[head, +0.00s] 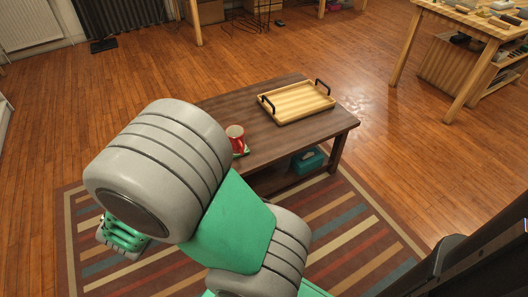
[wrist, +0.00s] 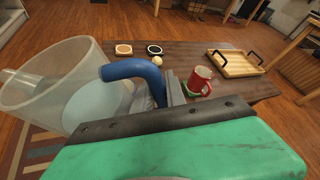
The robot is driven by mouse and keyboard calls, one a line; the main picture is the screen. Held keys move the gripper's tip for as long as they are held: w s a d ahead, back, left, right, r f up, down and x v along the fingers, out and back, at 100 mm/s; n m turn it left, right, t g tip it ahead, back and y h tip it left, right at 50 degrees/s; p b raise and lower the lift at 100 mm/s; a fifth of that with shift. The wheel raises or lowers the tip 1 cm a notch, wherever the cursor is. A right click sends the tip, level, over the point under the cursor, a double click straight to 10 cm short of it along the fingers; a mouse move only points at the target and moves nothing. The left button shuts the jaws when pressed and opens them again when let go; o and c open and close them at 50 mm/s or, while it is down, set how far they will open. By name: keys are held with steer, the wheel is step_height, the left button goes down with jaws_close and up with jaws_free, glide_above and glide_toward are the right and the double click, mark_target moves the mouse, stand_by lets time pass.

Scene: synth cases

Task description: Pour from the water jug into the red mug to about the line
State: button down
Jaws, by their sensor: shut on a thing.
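The clear water jug (wrist: 40,85) with a blue handle (wrist: 130,69) fills the left of the wrist view, with pale blue water (wrist: 95,107) inside. My gripper (wrist: 172,88) is shut on the handle. The jug looks off the table, left of the mug; its exact tilt is hard to judge. My arm hides the jug in the head view.
The dark wooden table (head: 275,138) carries a wooden tray (head: 297,102) with black handles. A teal box (head: 307,160) sits on the lower shelf.

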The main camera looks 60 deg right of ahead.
steer(key=s+d+f+m+g+h+b, duration=0.1)
steer(key=s+d+f+m+g+b, duration=0.25)
steer(key=s+d, duration=0.6)
steer(key=s+d+f+m+g+h+b, duration=0.1)
steer(key=s+d+f+m+g+b, duration=0.25)
steer(key=s+d, duration=0.55)
steer(key=s+d+f+m+g+h+b, duration=0.1)
steer(key=s+d+f+m+g+b, duration=0.3)
steer(key=s+d, duration=0.55)
steer(key=w+d+m+t, duration=0.2)
steer(key=w+d, duration=0.2)
steer(key=w, duration=0.1)
steer(key=shift+w+r, duration=0.15)
